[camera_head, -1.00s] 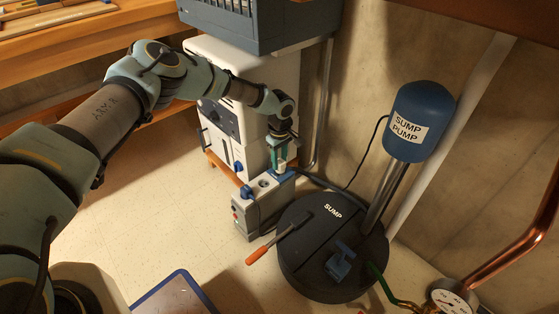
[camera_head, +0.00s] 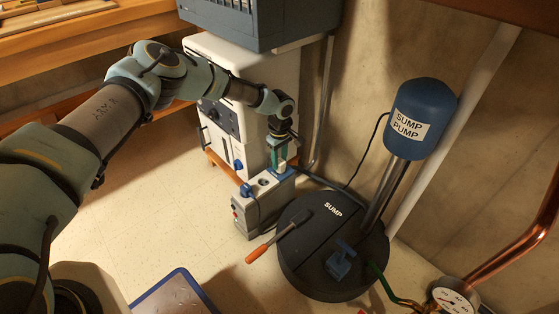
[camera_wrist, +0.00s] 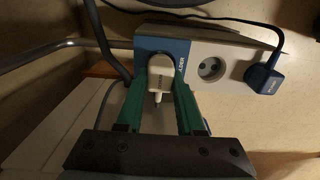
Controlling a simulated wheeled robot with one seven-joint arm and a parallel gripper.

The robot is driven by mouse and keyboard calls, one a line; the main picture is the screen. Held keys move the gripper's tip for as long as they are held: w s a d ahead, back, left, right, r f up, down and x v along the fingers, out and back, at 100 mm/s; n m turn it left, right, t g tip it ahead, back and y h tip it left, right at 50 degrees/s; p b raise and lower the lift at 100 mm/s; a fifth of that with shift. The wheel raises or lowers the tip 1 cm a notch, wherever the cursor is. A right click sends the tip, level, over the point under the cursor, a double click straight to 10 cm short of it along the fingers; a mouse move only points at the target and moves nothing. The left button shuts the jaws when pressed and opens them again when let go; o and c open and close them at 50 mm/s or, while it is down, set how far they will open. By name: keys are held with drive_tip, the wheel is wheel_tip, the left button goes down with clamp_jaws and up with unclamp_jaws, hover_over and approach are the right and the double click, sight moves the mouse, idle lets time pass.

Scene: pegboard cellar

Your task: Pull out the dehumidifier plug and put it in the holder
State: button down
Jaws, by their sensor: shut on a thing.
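My gripper (camera_head: 279,154) points down at the far end of a grey socket box (camera_head: 252,214). In the wrist view its green fingers (camera_wrist: 160,88) are shut on a white plug (camera_wrist: 160,74), one on each side. The plug is over the blue end panel (camera_wrist: 180,47) of the box; whether it is seated or just above cannot be told. The panel's lettering is partly covered. Beside it is an empty round socket (camera_wrist: 212,70). A blue plug (camera_wrist: 265,79) sits at the other end, and also shows in the head view (camera_head: 246,190).
A white cabinet (camera_head: 285,75) stands behind the box. Pale floor (camera_head: 160,215) is clear to the left.

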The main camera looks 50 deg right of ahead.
drive_tip(key=shift+f+b, duration=0.55)
drive_tip(key=shift+f, duration=0.2)
idle(0.7)
drive_tip(key=shift+r, duration=0.1)
idle(0.6)
unclamp_jaws()
idle(0.6)
drive_tip(key=shift+r, duration=0.1)
drive_tip(key=shift+r+p, duration=2.55)
drive_tip(key=shift+r, duration=0.9)
